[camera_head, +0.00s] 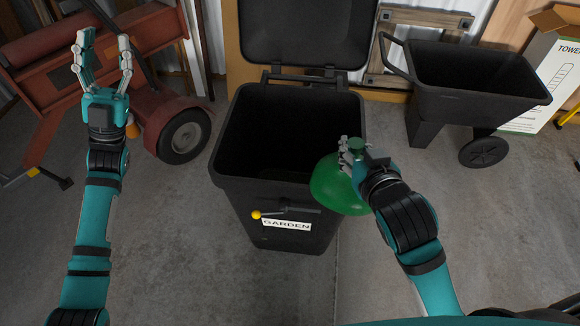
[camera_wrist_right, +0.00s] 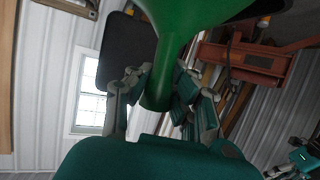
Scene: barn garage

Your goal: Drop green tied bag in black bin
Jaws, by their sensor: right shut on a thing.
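The green tied bag (camera_head: 338,187) hangs from my right gripper (camera_head: 352,150), which is shut on its tied neck. The bag is at the front right corner of the black bin (camera_head: 278,196), overlapping its rim in the head view; I cannot tell whether they touch. The bin's lid (camera_head: 305,32) is tipped back open, its inside looks dark and empty, and its front label reads GARDEN. In the right wrist view the bag's neck (camera_wrist_right: 160,85) runs between the fingers. My left gripper (camera_head: 102,52) is open and empty, raised to the left of the bin.
A black wheelbarrow-like cart (camera_head: 478,90) stands right of the bin. A red machine with a wheel (camera_head: 184,136) stands to the left. A cardboard box (camera_head: 545,75) is at the far right. The concrete floor in front is clear.

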